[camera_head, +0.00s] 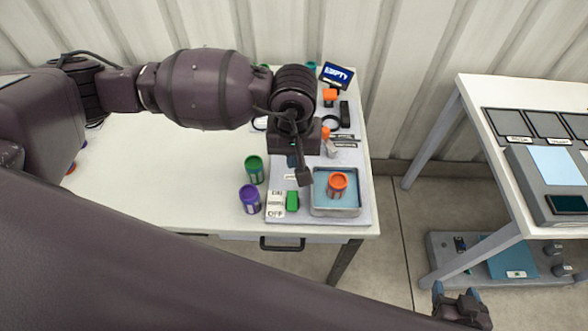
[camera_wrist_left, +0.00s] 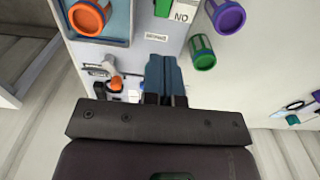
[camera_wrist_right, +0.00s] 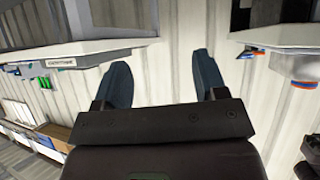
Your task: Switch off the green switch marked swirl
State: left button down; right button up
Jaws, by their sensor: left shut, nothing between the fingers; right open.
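The green switch (camera_head: 292,201) sits at the front of a grey panel on the white table, right of a white ON/OFF label (camera_head: 276,204). Its marking is too small to read, and I cannot tell its position. In the left wrist view the green switch (camera_wrist_left: 163,8) shows at the top edge, beside the label (camera_wrist_left: 185,10). My left gripper (camera_head: 304,180) is shut and empty above the panel, behind the switch and apart from it. Its closed fingers show in the left wrist view (camera_wrist_left: 164,62). My right gripper (camera_head: 456,291) is open and empty, low beyond the table's front right.
A blue-floored tray (camera_head: 345,211) holding an orange cup (camera_head: 338,184) stands right of the switch. A purple cup (camera_head: 249,198) and a green cup (camera_head: 254,168) stand left. A display reading EMPTY (camera_head: 337,75) is at the back. The table's left part is mostly clear.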

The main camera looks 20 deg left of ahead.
aim_at(294, 194)
pick_arm(q)
notch_tip(294, 194, down, 12)
jog(key=shift+p, duration=0.5)
jog(key=shift+f, duration=0.55)
pick_arm(e)
jog(key=shift+r, duration=0.65)
jog(key=shift+w, duration=0.15)
